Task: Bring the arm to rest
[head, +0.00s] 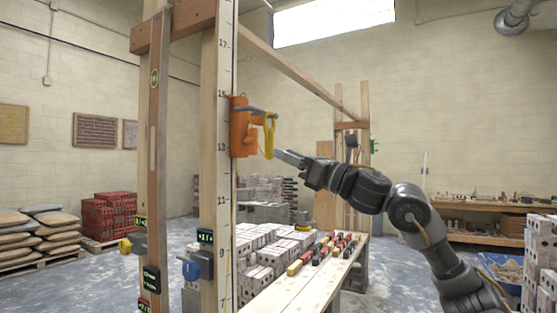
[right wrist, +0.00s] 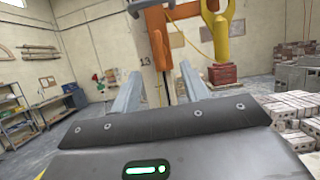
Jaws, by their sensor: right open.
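My right arm reaches in from the lower right in the head view. Its gripper (head: 287,156) is level with the lower end of a yellow loop (head: 269,137), just to its right. In the right wrist view my right gripper (right wrist: 160,88) shows two grey fingers spread apart with nothing held between them. The yellow loop (right wrist: 219,35) shows there beyond and right of the fingers. An orange bracket (head: 239,130) carrying the loop is fixed on a marked wooden post (head: 222,190); whether a fingertip touches the loop is hard to tell. My left gripper is not in view.
A bench (head: 318,282) with several small coloured blocks stands below my right arm. Pale blocks (head: 262,243) are stacked behind it. Knobbed clamps (head: 191,269) stick out from the posts. Red bricks (head: 108,215) and sacks (head: 40,235) stand at left, with open floor between.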

